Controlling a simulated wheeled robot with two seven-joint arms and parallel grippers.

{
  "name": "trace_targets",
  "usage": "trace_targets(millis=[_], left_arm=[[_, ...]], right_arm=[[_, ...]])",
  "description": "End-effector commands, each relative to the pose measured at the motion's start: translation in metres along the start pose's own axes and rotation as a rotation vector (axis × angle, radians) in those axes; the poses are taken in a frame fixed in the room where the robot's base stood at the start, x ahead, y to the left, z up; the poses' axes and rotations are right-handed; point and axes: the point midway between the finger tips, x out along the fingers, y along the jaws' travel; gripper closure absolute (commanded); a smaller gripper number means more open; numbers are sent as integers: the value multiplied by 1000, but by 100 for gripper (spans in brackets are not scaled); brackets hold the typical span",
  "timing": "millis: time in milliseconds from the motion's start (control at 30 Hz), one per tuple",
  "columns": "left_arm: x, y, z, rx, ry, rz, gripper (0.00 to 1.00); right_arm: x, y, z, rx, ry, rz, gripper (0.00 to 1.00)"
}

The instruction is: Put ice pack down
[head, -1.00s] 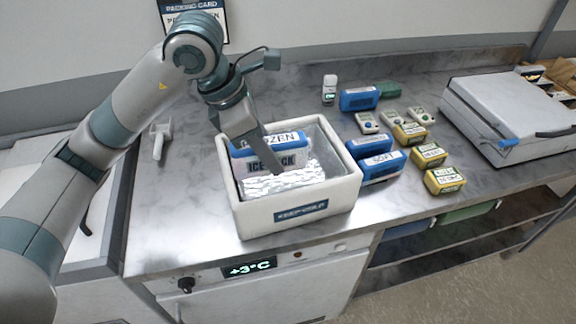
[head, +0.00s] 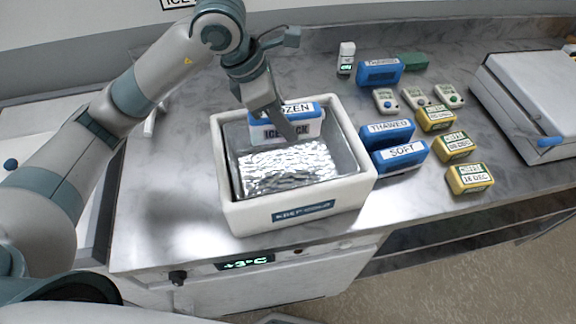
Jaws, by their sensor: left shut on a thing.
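My left gripper (head: 285,128) reaches into the white cooler box (head: 228,205) from above and is shut on the ice pack (head: 262,131). The ice pack is white with a blue top and a label partly reading "FROZEN"; the gripper covers part of its front. It stands upright at the far side inside the box, behind a silver foil-covered bundle (head: 285,168). I cannot tell whether the pack rests on the box floor. The box front carries a "KEEP COLD" label. My right gripper does not show.
Right of the box lie blue packs marked "THAWED" (head: 388,133) and "SOFT" (head: 401,157); another blue pack (head: 379,72) lies farther back. Several yellow dated boxes (head: 470,179) and small white devices (head: 385,100) stand beyond. A large grey case (head: 530,105) is at right. The counter's front left is clear.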

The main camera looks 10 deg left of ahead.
Motion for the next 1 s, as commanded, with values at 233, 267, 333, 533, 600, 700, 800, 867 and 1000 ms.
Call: trace_targets(millis=[233,267,333,533,600,700,800,867,1000], left_arm=[[18,0,-8,-3,3,-3,100],[21,-1,-10,-2,2,-3,100],[30,0,-13,-4,3,-3,100],[50,0,-21,-1,0,-1,100],[53,0,-22,0,-1,-1,100],[54,0,-22,0,-1,0,100],[53,0,-22,0,-1,0,100],[54,0,-22,0,-1,0,100],[59,0,-25,-2,1,-1,100]], right_arm=[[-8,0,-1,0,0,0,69],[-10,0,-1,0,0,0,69],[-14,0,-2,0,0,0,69],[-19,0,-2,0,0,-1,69],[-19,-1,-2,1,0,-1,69],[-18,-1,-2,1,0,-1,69],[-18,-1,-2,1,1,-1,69],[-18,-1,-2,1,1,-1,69],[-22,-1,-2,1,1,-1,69]])
